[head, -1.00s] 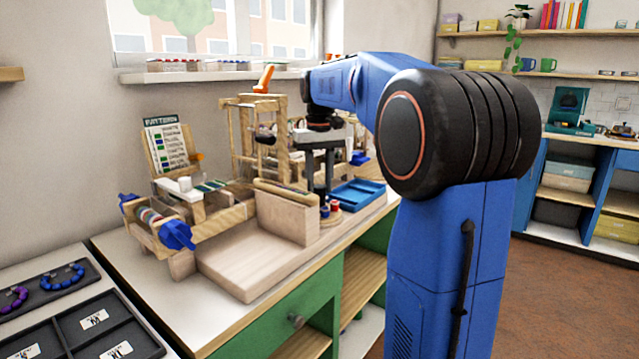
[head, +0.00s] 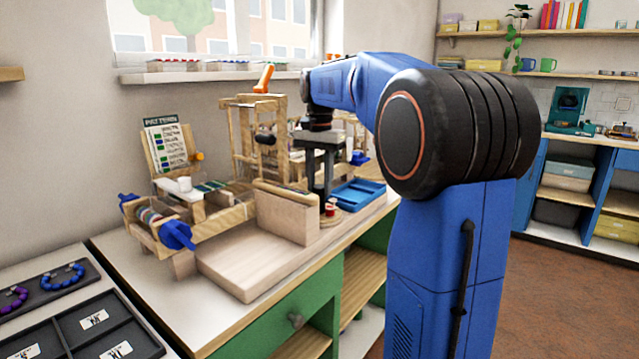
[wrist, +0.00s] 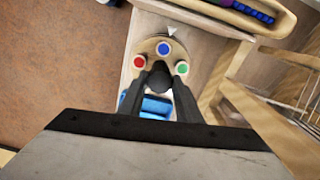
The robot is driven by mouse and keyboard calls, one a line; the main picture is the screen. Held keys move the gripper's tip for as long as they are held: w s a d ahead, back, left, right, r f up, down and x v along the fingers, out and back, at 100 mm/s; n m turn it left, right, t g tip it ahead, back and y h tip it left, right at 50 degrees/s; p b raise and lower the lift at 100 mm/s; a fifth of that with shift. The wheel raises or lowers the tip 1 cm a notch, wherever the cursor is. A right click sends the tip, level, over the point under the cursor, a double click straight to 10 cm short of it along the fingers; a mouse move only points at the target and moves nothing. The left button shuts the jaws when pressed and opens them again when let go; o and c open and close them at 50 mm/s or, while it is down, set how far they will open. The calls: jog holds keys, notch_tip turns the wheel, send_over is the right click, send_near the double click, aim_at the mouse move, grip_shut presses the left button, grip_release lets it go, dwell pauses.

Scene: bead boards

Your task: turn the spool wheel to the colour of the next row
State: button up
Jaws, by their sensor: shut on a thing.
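The spool wheel (wrist: 148,46) is a small round wooden disc with a red spool (wrist: 139,62), a blue spool (wrist: 164,48) and a green spool (wrist: 182,68). The blue spool is nearest the white triangular mark (wrist: 172,31) and about in line with it. My gripper (wrist: 160,88) is shut on the dark centre knob (wrist: 160,76). In the head view, my gripper (head: 323,195) reaches down to the wheel (head: 334,217), with the red spool (head: 331,209) facing this camera. The pattern card (head: 172,148) shows green and blue marks, its text too small to read.
A blue tray (head: 372,190) lies just behind the wheel. The wooden loom (head: 225,215) with blue knobs stands to the left, and a wooden frame (head: 245,130) stands behind. A dark tray (head: 85,325) is at the front left. The front bench edge is clear.

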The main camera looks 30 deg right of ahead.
jog(key=shift+m, duration=0.6)
jog(key=o, duration=1)
jog(key=shift+o, duration=0.2)
notch_tip(320, 180, up, 17)
jog(key=shift+r, duration=0.2)
dwell(0.4)
